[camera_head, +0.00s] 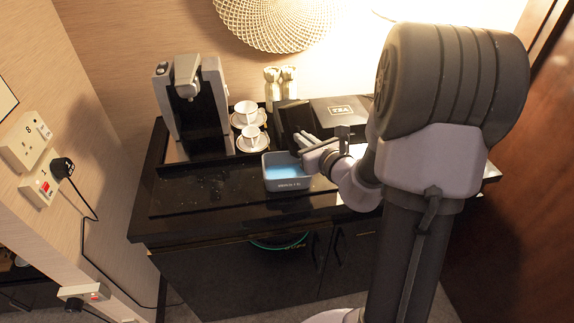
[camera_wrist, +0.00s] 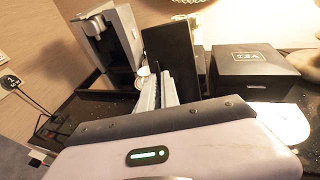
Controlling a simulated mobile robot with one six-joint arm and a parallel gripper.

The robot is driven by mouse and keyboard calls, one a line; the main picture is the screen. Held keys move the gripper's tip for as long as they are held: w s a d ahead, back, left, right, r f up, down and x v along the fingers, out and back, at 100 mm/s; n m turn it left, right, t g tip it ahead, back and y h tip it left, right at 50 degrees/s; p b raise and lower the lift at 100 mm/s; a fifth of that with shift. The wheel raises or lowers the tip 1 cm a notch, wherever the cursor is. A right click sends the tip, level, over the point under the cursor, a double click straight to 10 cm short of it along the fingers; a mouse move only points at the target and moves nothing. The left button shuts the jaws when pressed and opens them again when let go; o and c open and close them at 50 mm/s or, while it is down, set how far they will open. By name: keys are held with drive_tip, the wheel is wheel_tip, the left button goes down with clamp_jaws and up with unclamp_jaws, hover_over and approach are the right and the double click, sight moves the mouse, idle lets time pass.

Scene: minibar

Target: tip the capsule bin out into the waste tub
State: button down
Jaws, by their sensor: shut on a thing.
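My gripper (camera_head: 306,144) is shut on the capsule bin (camera_head: 295,118), a dark, box-like container. It holds the bin up off the counter, just above the back right of the waste tub. The bin looks tilted, and I cannot see its inside. In the wrist view the bin (camera_wrist: 170,55) is a dark flat face beyond my gripper (camera_wrist: 166,88). The waste tub (camera_head: 288,186) is a grey open box with a blue inside and a "WASTE" label, standing on the black counter. No capsules can be made out in it.
The coffee machine (camera_head: 190,95) stands at the back left. Two white cups (camera_head: 247,110) on saucers stand behind the tub. Two pale bottles (camera_head: 272,82) are at the wall. A black tea box (camera_head: 338,112) is to the right. The tray's (camera_head: 190,195) front left is clear.

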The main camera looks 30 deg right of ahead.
drive_tip(key=shift+a+n+b, duration=0.3)
drive_tip(key=shift+a+b, duration=0.1)
drive_tip(key=shift+b, duration=0.05)
idle(0.3)
drive_tip(key=shift+a+f+n+h+b, duration=0.15)
drive_tip(key=shift+a+n+h+b, duration=0.25)
drive_tip(key=shift+a+n+b, duration=0.65)
drive_tip(key=shift+a+f+n+h+b, duration=0.15)
drive_tip(key=shift+a+n+h+b, duration=0.35)
drive_tip(key=shift+b, duration=0.95)
idle(0.8)
